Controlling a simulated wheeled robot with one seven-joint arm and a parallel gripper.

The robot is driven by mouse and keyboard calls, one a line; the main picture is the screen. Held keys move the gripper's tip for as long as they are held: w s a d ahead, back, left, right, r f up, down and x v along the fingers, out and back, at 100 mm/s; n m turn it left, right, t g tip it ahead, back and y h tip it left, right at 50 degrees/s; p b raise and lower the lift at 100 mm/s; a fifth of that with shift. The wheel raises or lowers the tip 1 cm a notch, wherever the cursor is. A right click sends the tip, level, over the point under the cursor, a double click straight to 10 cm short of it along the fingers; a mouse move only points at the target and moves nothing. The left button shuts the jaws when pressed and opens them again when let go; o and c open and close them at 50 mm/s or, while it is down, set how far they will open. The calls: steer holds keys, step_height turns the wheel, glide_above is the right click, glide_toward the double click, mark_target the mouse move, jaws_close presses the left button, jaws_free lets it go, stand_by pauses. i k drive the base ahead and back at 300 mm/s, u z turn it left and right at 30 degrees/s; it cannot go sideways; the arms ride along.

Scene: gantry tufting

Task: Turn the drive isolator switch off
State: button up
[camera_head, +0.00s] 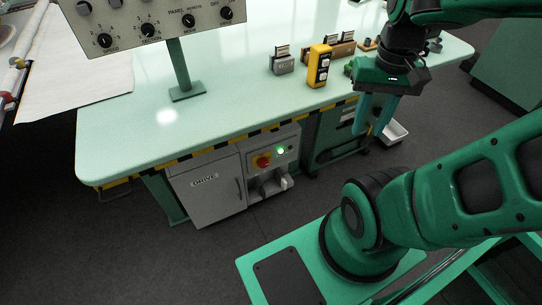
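The drive isolator switch is a red knob on a yellow plate (262,161). A green lamp (281,150) glows to the right of the knob. The exact angle of the knob is too small to read. My gripper (370,128) hangs fingers down near the table's right front edge, well to the right of the switch and apart from it. Its two teal fingers stand apart with nothing visible between them.
The pale green table (230,110) has a yellow-black striped front edge above the cabinet. A panel with several knobs (150,22) stands on a post at the left. A yellow control box (319,65) and small blocks stand on the table. Floor in front of the cabinet is clear.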

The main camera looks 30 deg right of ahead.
mark_target(263, 161)
steer(key=u, duration=0.5)
steer(key=k, duration=1)
steer(key=u, duration=0.05)
